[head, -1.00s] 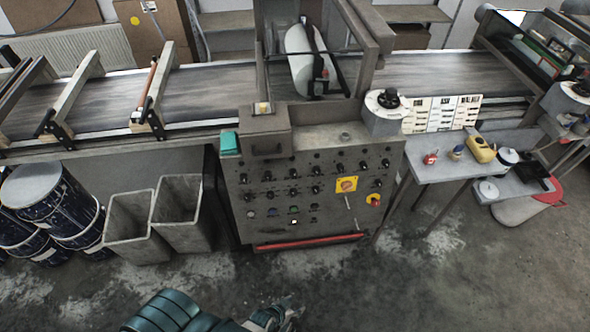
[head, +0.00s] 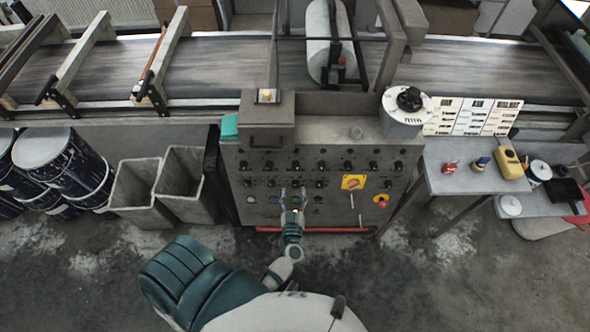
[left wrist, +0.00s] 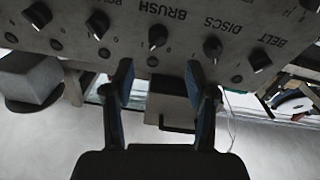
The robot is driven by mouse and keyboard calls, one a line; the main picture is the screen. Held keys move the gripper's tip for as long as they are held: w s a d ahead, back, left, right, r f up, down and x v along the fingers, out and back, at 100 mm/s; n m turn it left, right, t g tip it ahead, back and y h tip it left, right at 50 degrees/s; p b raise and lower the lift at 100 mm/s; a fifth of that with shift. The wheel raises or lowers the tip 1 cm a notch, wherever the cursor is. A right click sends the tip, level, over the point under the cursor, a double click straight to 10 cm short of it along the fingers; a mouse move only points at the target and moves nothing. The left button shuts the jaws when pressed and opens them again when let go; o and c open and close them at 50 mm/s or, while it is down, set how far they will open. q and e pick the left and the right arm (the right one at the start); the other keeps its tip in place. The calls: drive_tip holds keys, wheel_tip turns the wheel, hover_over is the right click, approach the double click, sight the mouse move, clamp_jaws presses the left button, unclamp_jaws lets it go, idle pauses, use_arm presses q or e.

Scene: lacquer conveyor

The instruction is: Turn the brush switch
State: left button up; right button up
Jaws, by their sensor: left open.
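The control panel (head: 330,209) faces me with rows of black rotary switches. In the left wrist view, the brush switch (left wrist: 157,36) is a black knob below the printed word BRUSH, with a pale mark on its lower edge. My left gripper (left wrist: 158,68) is open, its two fingers pointing at the panel. The brush switch lies just beyond the gap between the fingertips, and nothing is held. In the head view my left gripper (head: 292,193) is in front of the lower knob rows. The labels are too small to read there. My right gripper is out of view.
The discs switch (left wrist: 212,48) and belt switch (left wrist: 260,58) sit to the right in the left wrist view. A yellow plate (head: 352,182) with a knob and a red button (head: 381,201) are on the panel's right. A red bar (head: 345,230) runs along its bottom.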

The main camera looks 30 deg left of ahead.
sight(296, 166)
use_arm(q)
drive_tip(key=x, duration=0.9)
drive_tip(key=shift+w+d, duration=0.15)
drive_tip(key=shift+d, duration=0.05)
drive_tip(key=shift+w+a, duration=0.15)
drive_tip(key=shift+a, duration=0.15)
clamp_jaws()
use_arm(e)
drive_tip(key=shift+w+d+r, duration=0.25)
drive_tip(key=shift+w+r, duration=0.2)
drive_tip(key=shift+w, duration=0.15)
